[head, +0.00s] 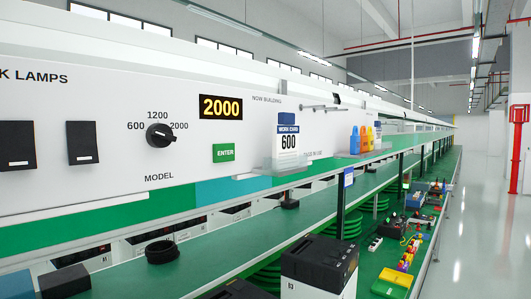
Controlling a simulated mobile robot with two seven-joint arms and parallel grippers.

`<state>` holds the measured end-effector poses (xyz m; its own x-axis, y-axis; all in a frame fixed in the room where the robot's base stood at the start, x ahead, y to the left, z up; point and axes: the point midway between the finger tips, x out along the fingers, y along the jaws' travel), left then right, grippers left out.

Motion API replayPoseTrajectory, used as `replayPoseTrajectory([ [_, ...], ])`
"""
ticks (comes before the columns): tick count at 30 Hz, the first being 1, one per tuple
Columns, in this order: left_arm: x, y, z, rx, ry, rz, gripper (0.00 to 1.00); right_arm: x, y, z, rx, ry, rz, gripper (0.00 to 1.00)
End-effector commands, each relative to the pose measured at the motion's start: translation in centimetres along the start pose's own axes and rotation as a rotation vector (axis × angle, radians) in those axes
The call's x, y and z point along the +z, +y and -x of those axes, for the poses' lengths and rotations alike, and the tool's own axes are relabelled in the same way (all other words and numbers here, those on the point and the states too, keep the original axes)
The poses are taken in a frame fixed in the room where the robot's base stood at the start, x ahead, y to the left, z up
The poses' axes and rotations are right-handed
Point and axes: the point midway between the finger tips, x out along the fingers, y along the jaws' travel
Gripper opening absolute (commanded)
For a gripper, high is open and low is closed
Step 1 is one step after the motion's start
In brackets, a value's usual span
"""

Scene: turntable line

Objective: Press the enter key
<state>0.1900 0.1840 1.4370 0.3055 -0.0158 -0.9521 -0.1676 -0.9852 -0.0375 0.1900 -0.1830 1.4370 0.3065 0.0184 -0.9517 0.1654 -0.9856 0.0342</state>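The green key marked ENTER (223,153) is on the white panel (60,180), just below a dark display (220,107) that reads 2000 in yellow. To its left is the black MODEL dial (159,135), with the positions 600, 1200 and 2000 around it. The dial's white mark appears to point toward 2000. A work card (288,140) reading 600 stands in a clear holder to the right of the key. Neither of my grippers shows in the head view. Nothing covers the key.
A green bench (225,245) runs below the panel and carries a black coil (161,251). Dark boxes (62,284) sit at its near left. A black and white case (319,268) stands at the front. The grey aisle (480,230) at right is clear.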

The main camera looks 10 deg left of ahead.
Motion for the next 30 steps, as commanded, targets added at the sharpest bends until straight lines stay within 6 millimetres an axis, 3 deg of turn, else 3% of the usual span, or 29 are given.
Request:
replayPoseTrajectory([
  [1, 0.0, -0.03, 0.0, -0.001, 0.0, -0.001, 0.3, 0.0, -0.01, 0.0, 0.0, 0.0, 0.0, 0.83],
  [9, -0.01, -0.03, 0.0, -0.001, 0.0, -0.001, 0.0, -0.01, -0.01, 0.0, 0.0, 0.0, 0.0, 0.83],
  [30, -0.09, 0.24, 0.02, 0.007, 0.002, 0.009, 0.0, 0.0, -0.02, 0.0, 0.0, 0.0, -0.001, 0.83],
])
